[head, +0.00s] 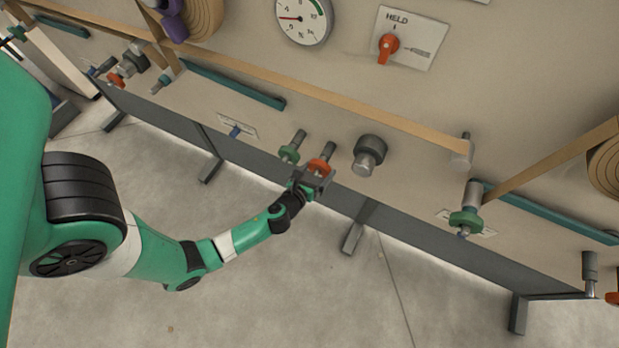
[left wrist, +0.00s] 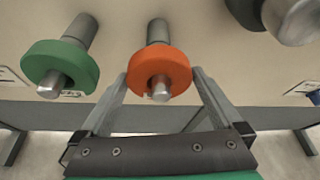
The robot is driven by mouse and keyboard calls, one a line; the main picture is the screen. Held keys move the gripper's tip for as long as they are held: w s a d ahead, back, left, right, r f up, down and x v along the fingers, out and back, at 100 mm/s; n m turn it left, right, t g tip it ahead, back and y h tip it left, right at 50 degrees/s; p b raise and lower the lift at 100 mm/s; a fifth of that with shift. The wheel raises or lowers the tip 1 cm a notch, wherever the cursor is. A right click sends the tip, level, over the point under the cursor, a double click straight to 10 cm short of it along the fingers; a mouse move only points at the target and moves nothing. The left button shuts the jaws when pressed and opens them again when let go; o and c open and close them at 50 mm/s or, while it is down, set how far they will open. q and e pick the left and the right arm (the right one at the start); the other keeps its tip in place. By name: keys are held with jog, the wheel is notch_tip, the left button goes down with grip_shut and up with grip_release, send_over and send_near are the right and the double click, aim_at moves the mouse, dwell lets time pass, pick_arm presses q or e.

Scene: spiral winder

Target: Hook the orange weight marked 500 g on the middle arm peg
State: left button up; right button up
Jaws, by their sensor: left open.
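The orange weight (head: 321,166) is a slotted ring on a grey storage peg that juts from the beige panel; in the left wrist view it shows face-on (left wrist: 160,62). No mark on it can be read. My left gripper (head: 316,180) is at the weight. In the left wrist view its two fingers (left wrist: 158,84) are open, one on each side of the ring's lower part; I cannot tell whether they touch it. A peg with a green weight (head: 467,220) stands further right, below a roller. I cannot tell which peg is the middle arm peg. My right gripper is out of view.
Another green weight (head: 289,154) hangs on the peg just left of the orange one; it also shows in the left wrist view (left wrist: 60,66). A dark knob (head: 369,155) juts out to the right. A tan strip (head: 330,100) crosses the panel above. Open floor lies in front.

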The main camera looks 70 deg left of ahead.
aim_at(323, 165)
pick_arm(q)
jog(key=shift+b+x, duration=0.4)
jog(key=shift+x, duration=1.45)
